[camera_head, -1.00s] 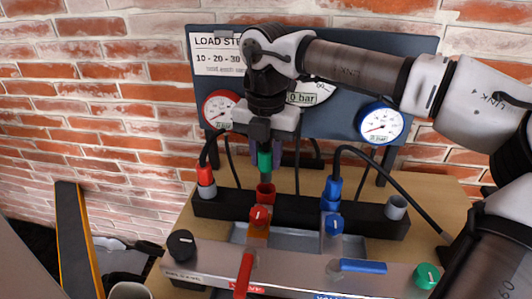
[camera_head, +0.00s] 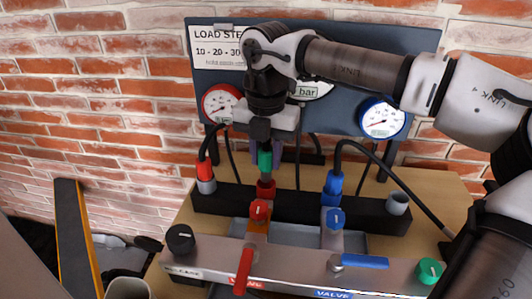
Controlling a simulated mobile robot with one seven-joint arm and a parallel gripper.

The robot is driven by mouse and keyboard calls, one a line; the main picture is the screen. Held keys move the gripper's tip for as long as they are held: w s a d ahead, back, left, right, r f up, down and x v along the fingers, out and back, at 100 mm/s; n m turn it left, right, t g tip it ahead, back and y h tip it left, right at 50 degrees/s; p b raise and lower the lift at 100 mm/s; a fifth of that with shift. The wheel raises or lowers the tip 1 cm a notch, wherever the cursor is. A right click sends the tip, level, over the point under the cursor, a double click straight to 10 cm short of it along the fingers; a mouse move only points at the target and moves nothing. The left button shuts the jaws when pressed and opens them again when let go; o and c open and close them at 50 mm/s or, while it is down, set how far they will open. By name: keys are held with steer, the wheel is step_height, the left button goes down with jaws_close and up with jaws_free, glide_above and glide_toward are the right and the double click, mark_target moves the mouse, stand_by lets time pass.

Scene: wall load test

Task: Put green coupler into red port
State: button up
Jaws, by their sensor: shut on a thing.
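My gripper (camera_head: 264,143) is shut on the green coupler (camera_head: 265,160), holding it upright, with the gripper above it. The coupler's lower end is at the mouth of the red port (camera_head: 265,189), in line with it. A dark grey piece shows just under the green part, and its lowest tip is hidden at the port's rim. How deep it sits in the port I cannot tell.
A red coupler (camera_head: 204,170) with a black hose sits in a grey holder at left. A blue coupler (camera_head: 333,183) is in the blue port at right. An empty grey holder (camera_head: 397,203) is further right. Gauges and a dark panel (camera_head: 345,75) stand behind.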

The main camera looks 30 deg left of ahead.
mark_target(266, 170)
steer(key=shift+f, duration=0.15)
steer(key=shift+f+b, duration=0.45)
steer(key=shift+f, duration=0.15)
stand_by(0.5)
steer(key=shift+f+b, duration=0.55)
steer(key=shift+f, duration=0.15)
stand_by(0.3)
steer(key=shift+f+b, duration=0.5)
steer(key=shift+f, duration=0.15)
stand_by(0.4)
steer(key=o, duration=1.5)
steer(key=shift+o, duration=0.2)
